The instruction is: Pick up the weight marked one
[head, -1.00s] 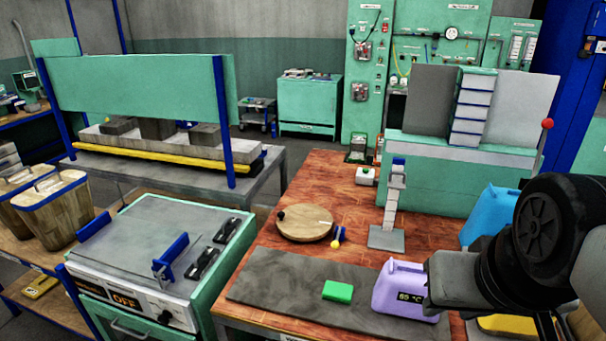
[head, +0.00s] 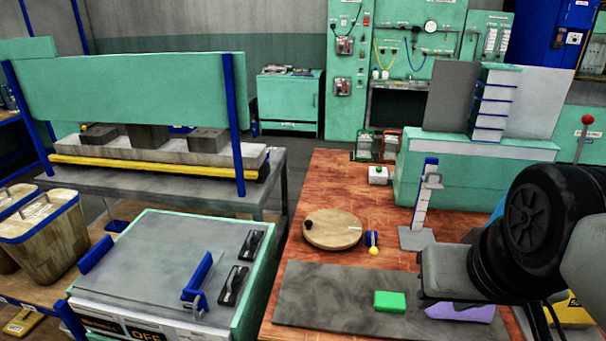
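Several grey blocks (head: 208,140) sit on the bed of the press at the left. I cannot read a number on any of them, so I cannot tell which thing, if any, is the weight marked one. No fingertips can be made out, and I see nothing held. The arm hides most of the jug and the right part of the worktop.
The red-brown worktop (head: 290,262) bears a grey mat (head: 330,290), a green block (head: 390,301), a round wooden board (head: 333,229) and an upright blue-topped stand (head: 420,215). A green-sided machine (head: 165,262) stands left of it. Wooden bins (head: 55,235) stand at far left.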

